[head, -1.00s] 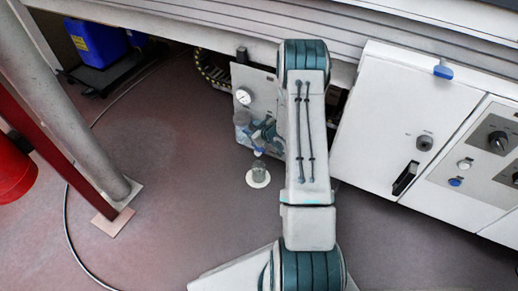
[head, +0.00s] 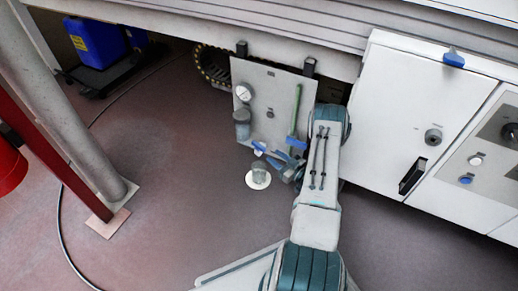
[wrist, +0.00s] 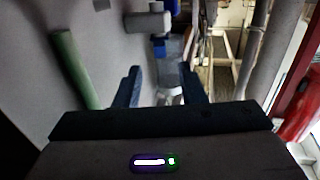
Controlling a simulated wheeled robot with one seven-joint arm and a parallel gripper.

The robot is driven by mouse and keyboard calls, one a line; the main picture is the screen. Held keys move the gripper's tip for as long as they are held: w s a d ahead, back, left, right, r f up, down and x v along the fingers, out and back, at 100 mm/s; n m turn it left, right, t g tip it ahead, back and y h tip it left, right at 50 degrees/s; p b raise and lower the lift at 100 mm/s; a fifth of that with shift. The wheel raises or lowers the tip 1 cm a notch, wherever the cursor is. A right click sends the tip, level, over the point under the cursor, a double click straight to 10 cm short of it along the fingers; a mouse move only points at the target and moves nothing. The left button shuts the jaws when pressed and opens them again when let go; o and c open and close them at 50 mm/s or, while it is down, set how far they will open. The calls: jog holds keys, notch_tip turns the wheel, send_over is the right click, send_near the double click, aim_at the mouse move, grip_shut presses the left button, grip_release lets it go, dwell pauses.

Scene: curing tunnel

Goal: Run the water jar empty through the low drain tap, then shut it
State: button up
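The water jar (head: 242,131) is a small blue-grey see-through bowl on the left side of a grey panel, below a round gauge. It also shows in the wrist view (wrist: 173,48), beyond my fingertips. My gripper (head: 262,153) has blue fingers pointing left, below and to the right of the jar. In the wrist view my gripper (wrist: 160,72) is open, with a clear gap and nothing held between the fingers. The low drain tap is not clearly seen; my fingers overlap that area. A clear cup (head: 259,173) stands on a white disc on the floor below.
A green tube (head: 296,108) runs down the panel (head: 270,85) close to my gripper. A white cabinet (head: 390,120) stands to the right. A grey post (head: 75,120) and red beam stand at left. The floor between post and cup is clear.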

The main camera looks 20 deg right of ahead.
aim_at(259, 145)
jog(key=b+x, duration=0.3)
jog(key=x, duration=0.6)
jog(key=shift+w+a, duration=0.1)
jog(key=shift+w, duration=0.25)
grip_shut()
